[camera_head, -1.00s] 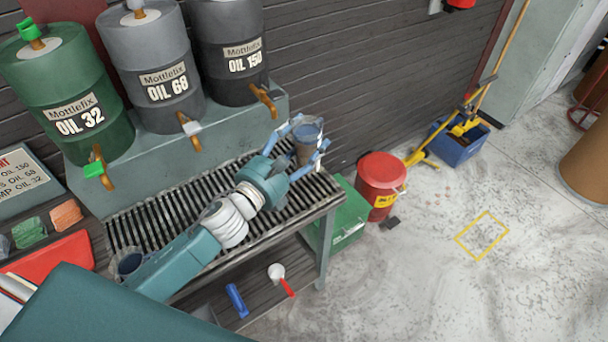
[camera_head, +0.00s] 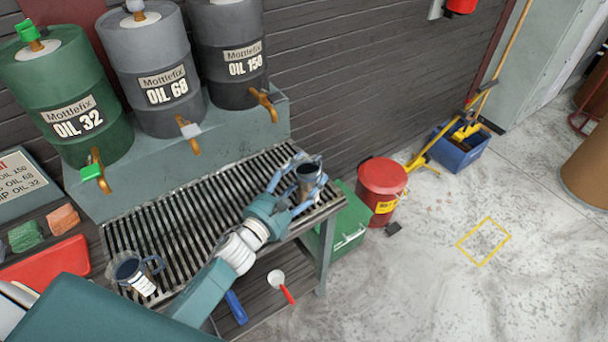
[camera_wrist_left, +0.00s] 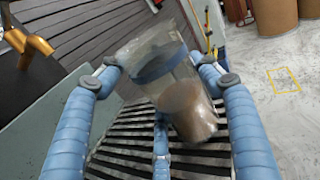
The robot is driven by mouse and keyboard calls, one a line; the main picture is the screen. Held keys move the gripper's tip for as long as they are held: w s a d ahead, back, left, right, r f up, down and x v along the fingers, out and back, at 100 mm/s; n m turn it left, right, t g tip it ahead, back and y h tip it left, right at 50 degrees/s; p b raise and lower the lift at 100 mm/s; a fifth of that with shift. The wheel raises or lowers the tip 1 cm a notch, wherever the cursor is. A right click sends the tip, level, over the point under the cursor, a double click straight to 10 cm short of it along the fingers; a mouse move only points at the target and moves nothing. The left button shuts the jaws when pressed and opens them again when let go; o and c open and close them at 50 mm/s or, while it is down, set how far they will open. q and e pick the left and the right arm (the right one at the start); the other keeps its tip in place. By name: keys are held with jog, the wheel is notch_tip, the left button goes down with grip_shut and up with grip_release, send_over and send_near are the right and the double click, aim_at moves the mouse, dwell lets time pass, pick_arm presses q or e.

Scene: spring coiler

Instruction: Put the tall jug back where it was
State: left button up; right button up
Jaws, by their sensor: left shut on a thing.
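The tall jug (camera_head: 309,172) is clear with a dark band near its top, and stands between the fingers of my left gripper (camera_head: 296,184) over the right end of the slatted rack (camera_head: 215,205). The gripper is shut on it. In the left wrist view the jug (camera_wrist_left: 165,75) looks tilted, with brown showing through its lower part, and blue fingers (camera_wrist_left: 160,110) flank it. I cannot tell whether its base touches the slats. My right gripper is not in view.
A second clear jug (camera_head: 130,270) with a handle sits at the rack's front left. Three oil drums with taps stand behind on a ledge (camera_head: 225,135). A red bin (camera_head: 382,185) and a green box (camera_head: 350,225) stand right of the rack. The rack's middle is clear.

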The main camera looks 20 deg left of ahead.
pick_arm(q)
jog(key=shift+f, duration=0.2)
jog(key=o, duration=1.2)
jog(key=shift+o, duration=0.2)
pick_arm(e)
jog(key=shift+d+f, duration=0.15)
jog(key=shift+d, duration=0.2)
pick_arm(q)
jog(key=shift+r, duration=0.1)
jog(key=shift+r, duration=0.25)
jog(key=v, duration=0.3)
jog(key=b+v, duration=0.1)
jog(key=v, duration=0.3)
jog(key=b+v, duration=0.1)
jog(key=v, duration=0.2)
jog(key=shift+s+f, duration=0.25)
jog(key=shift+s, duration=0.15)
jog(key=shift+s+a+r+b, duration=0.1)
jog(key=shift+s+a+b, duration=0.15)
jog(key=shift+s, duration=0.3)
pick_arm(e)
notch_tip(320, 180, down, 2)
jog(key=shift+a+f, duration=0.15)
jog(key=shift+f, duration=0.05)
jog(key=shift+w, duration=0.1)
